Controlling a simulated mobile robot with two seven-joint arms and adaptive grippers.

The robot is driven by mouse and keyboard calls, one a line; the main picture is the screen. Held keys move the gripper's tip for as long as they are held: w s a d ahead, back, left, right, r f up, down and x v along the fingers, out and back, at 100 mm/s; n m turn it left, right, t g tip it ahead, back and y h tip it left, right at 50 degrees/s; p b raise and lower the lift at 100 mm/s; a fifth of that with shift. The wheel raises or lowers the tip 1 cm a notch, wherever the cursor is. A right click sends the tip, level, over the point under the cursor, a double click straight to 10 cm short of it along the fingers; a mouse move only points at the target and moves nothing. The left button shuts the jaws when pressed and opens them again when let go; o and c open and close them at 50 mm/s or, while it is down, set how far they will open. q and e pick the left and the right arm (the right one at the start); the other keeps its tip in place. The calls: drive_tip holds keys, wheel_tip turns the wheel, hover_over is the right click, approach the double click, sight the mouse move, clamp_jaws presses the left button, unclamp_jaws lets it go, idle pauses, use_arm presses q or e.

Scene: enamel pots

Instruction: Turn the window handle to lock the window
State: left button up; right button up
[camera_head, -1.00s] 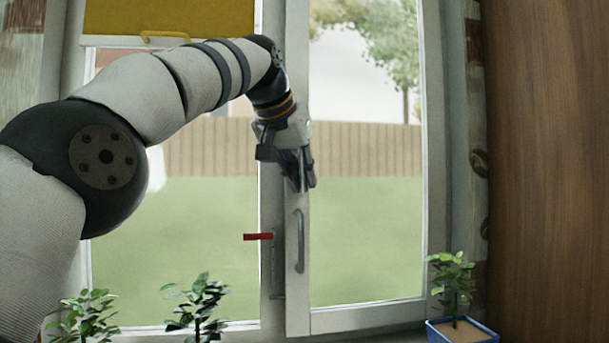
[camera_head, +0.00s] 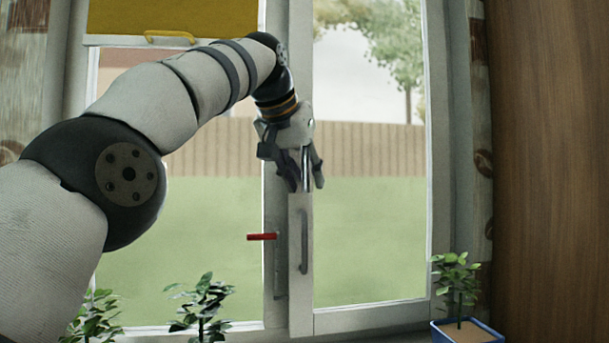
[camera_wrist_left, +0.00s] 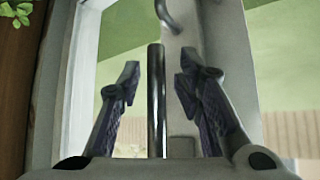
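A slim metal window handle (camera_head: 306,168) stands upright on the middle post of the window (camera_head: 298,310). In the left wrist view, the handle (camera_wrist_left: 156,100) is a dark straight bar. My left gripper (camera_head: 305,182) points down over it. In the left wrist view, the left gripper (camera_wrist_left: 158,82) is open with one finger on each side of the bar. Gaps show on both sides, so it is not gripped. A grey curved pull (camera_head: 303,240) lies just below the gripper and also shows in the left wrist view (camera_wrist_left: 172,16). My right gripper is out of view.
A red lever (camera_head: 262,237) juts left from the post, below the gripper. Potted plants (camera_head: 200,305) stand low at the left, and one in a blue pot (camera_head: 466,332) stands at the right. A yellow blind (camera_head: 170,18) hangs top left. A wooden panel (camera_head: 548,170) fills the right side.

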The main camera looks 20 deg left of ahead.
use_arm(q)
drive_tip(key=v, duration=0.8)
idle(0.4)
